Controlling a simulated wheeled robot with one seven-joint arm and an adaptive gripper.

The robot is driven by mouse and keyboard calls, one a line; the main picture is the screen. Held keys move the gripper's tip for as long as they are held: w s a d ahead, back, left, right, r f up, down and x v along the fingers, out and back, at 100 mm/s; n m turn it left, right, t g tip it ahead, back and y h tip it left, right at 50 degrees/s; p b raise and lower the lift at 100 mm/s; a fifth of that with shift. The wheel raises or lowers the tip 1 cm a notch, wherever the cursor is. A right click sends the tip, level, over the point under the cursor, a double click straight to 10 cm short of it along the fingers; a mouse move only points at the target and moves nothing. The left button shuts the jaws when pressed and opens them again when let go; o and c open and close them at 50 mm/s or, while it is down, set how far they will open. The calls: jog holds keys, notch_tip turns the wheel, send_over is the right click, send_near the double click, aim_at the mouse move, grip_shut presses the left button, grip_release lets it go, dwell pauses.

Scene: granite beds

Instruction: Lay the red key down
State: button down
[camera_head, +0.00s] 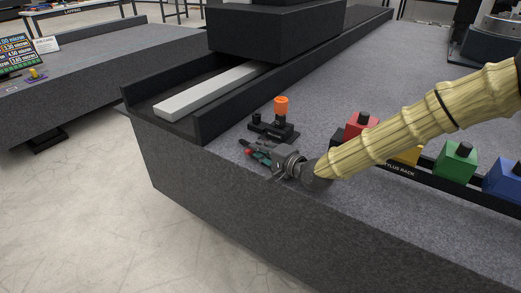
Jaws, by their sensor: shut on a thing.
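My gripper (254,153) reaches in from the right on my yellowish arm, low over the near edge of the granite bed (330,75). It is shut on a small item whose red end (248,152) shows at the fingertips; I take it to be the red key. The rest of the key is hidden by the fingers or too small to make out. I cannot tell whether the key touches the granite.
A black fixture with an orange knob (281,106) stands just behind my gripper. A black stylus rack (428,170) holds red (354,129), yellow, green (455,163) and blue (503,181) blocks on the right. A dark raised rail (222,108) borders the left. Open granite lies behind the rack.

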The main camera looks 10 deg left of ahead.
jog(key=shift+f, duration=0.1)
jog(key=c, duration=1.3)
grip_release()
jog(key=shift+c, duration=0.2)
